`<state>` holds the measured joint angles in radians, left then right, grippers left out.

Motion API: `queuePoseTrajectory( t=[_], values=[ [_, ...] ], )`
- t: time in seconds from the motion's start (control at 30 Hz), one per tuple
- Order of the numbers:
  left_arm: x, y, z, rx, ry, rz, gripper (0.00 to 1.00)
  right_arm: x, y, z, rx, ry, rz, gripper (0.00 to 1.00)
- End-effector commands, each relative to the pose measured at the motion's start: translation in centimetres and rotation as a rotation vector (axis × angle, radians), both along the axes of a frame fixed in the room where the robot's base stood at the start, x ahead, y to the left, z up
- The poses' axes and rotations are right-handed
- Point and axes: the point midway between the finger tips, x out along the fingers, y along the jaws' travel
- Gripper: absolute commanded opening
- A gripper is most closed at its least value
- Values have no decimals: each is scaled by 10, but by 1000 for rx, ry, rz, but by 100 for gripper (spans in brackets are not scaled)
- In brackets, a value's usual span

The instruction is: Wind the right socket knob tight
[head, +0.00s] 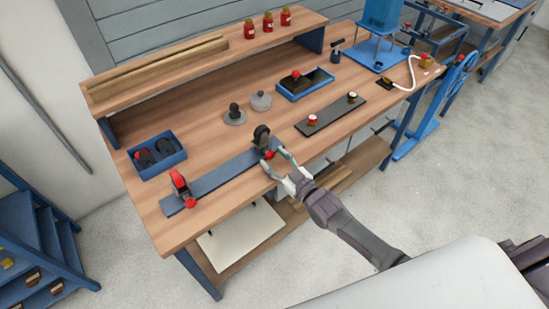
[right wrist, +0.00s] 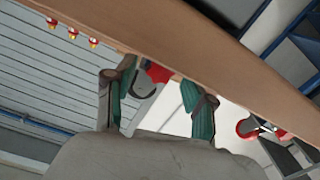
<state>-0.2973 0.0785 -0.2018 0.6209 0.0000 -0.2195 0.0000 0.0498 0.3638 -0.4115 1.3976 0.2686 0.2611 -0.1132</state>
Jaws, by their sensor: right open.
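A long blue-grey rail (head: 222,173) lies along the bench's front edge with a socket at each end. The right socket (head: 262,136) is dark and upright, with a small red knob (head: 268,155) low on its front. My right gripper (head: 277,162) is open at this knob. In the right wrist view the red knob (right wrist: 158,72) shows between the two spread fingertips; I cannot tell whether either touches it. The left socket (head: 179,183) has its own red knob (head: 190,203). It also shows in the right wrist view (right wrist: 246,128). My left gripper is not in view.
Behind the rail are a blue tray (head: 182,154) with dark pieces, two grey round pieces (head: 235,117) and another blue tray (head: 318,91). A dark plate (head: 331,116) with two small knobs lies to the right. The wooden bench top (head: 205,138) has bare room between them.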

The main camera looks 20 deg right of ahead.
Motion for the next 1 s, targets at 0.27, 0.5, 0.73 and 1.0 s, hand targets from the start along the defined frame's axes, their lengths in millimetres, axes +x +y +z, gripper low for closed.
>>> queuePoseTrajectory(
  t=[0.27, 0.5, 0.73, 1.0],
  values=[
    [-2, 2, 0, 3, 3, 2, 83, 5, 2, 0, 0, 1, 0, 55],
    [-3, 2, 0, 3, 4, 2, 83, 5, 2, 0, 0, 1, 0, 30],
    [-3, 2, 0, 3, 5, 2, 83, 4, 2, 0, 0, 1, 0, 0],
    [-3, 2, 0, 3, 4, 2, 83, 4, 2, -1, 34, 14, 1, 0]
  ],
)
